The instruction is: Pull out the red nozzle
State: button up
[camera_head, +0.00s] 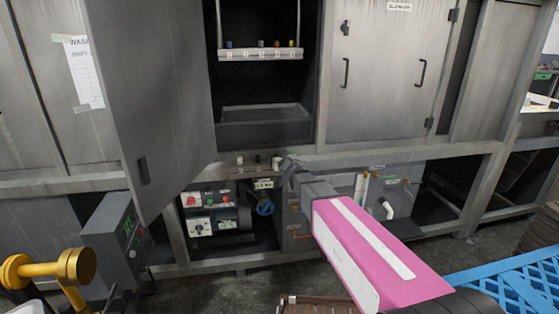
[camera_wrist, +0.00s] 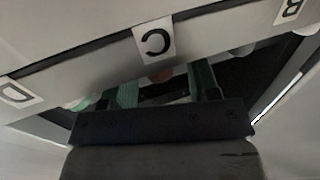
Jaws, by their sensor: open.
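A rack rail (camera_head: 260,55) with small letter labels hangs in the open cabinet bay. Several small coloured nozzles stand on it, one of them reddish, taken as the red nozzle (camera_head: 277,43). In the wrist view, a reddish round tip (camera_wrist: 160,75) shows just below the label C, partly hidden. My gripper (camera_wrist: 165,88) is open, with one green-padded finger on either side of that tip in the picture. I cannot tell how deep the tip lies between the fingers or whether they touch. In the head view, my gripper (camera_head: 288,165) is small and dark at the end of the pink arm.
An open cabinet door (camera_head: 160,100) stands left of the bay. A tray (camera_head: 262,113) lies under the rail. A closed door (camera_head: 385,70) is at right. A ledge with small fittings (camera_head: 240,160) runs below the bay. A blue grating (camera_head: 505,280) lies at lower right.

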grip_shut()
jog(key=shift+r, duration=0.7)
dwell(0.8)
jog(key=shift+r, duration=2.2)
